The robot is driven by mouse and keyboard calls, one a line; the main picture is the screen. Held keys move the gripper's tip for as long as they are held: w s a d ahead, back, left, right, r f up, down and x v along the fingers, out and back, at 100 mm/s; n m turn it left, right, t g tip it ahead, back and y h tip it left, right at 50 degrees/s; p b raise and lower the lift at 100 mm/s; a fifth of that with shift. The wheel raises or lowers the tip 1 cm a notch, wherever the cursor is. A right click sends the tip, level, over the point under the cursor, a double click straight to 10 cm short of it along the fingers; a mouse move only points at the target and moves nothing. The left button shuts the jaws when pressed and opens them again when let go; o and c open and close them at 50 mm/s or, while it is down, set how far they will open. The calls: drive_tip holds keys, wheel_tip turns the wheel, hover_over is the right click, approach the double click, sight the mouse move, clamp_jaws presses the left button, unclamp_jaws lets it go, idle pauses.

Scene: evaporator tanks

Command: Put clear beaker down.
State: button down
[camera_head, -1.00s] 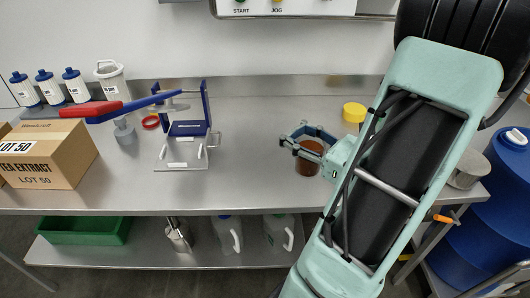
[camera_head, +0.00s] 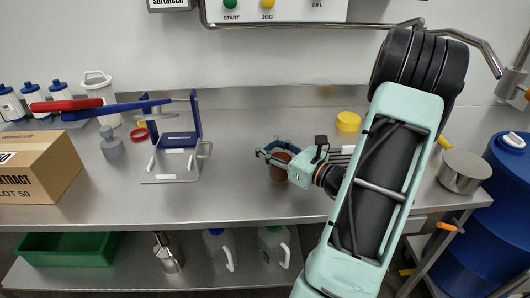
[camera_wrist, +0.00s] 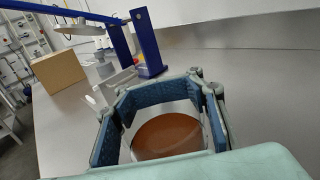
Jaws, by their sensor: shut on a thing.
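The clear beaker (camera_head: 279,169) holds a brown content and is at my gripper (camera_head: 274,155) over the right-middle part of the steel table. In the wrist view the beaker (camera_wrist: 168,135) sits between the blue-padded fingers of my gripper (camera_wrist: 160,105), which are shut around it. The beaker looks upright. Its base seems at or very close to the tabletop; I cannot tell if it touches.
A blue lever press (camera_head: 178,140) with a red handle stands left of the beaker. A yellow lid (camera_head: 348,122) lies behind it, and a steel pot (camera_head: 464,171) stands right. A cardboard box (camera_head: 40,168) is far left. The table (camera_head: 235,195) is clear between press and beaker.

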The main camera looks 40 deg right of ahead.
drive_tip(key=shift+f, duration=0.55)
drive_tip(key=shift+f, duration=0.15)
drive_tip(key=c, duration=1.1)
unclamp_jaws()
drive_tip(key=shift+c, duration=0.2)
drive_tip(key=shift+s+d+r, duration=0.1)
drive_tip(key=shift+s+r, duration=0.1)
drive_tip(key=p+v, duration=0.2)
drive_tip(key=v, duration=0.9)
drive_tip(key=shift+s+f, duration=0.1)
drive_tip(key=shift+s, duration=0.2)
